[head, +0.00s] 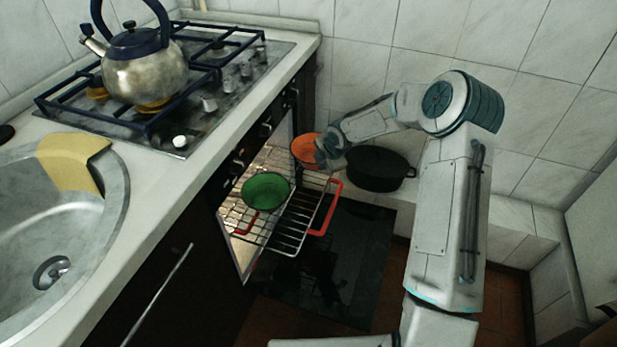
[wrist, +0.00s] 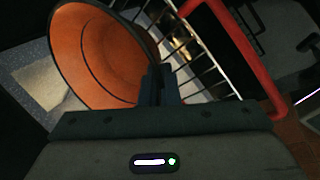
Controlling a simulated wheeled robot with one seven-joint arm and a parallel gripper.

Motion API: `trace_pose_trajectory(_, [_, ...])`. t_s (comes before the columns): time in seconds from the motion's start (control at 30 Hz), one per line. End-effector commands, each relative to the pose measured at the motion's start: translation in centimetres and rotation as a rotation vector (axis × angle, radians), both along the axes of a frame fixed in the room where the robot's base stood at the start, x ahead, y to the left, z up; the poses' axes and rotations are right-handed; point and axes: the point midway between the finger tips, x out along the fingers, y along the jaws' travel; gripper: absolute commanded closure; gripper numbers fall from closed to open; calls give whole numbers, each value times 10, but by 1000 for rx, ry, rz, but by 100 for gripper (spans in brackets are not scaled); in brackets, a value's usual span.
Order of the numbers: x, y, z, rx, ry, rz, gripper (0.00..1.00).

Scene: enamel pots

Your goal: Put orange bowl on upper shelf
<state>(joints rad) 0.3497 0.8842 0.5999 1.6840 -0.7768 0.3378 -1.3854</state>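The orange bowl (head: 305,149) is in the head view just left of my gripper (head: 326,152), at the far side of the open oven. In the wrist view the orange bowl (wrist: 105,55) fills the upper left, tilted, with its dark rim running up to the fingers. My gripper (wrist: 158,86) has its fingers close together on the bowl's rim at its right side. Pulled-out wire oven shelves (head: 290,238) with red handles lie below and in front. A green bowl (head: 266,190) is on the shelves. Which shelf level bears it is hard to tell.
The oven door (head: 335,262) hangs open below the shelves. A black pot (head: 378,168) stands on the tiled ledge right of my gripper. A red shelf handle (wrist: 232,55) is close to the right of my fingers. The counter with hob and kettle (head: 145,75) is left.

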Motion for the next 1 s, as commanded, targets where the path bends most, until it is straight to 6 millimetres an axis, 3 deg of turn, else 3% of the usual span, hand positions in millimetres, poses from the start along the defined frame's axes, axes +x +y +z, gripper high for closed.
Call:
trace_pose_trajectory(0.1, [13, 19, -15, 0, -1, 2, 100])
trace_pose_trajectory(0.23, [21, 29, -22, 0, -1, 0, 100])
trace_pose_trajectory(0.37, [23, 30, -26, 0, -1, -3, 100])
trace_pose_trajectory(0.63, [23, 31, -62, -1, 0, 0, 100])
trace_pose_trajectory(0.97, [23, 30, -65, 0, -1, -1, 100])
trace_pose_trajectory(1.0, [22, 30, -66, 0, 0, -1, 95])
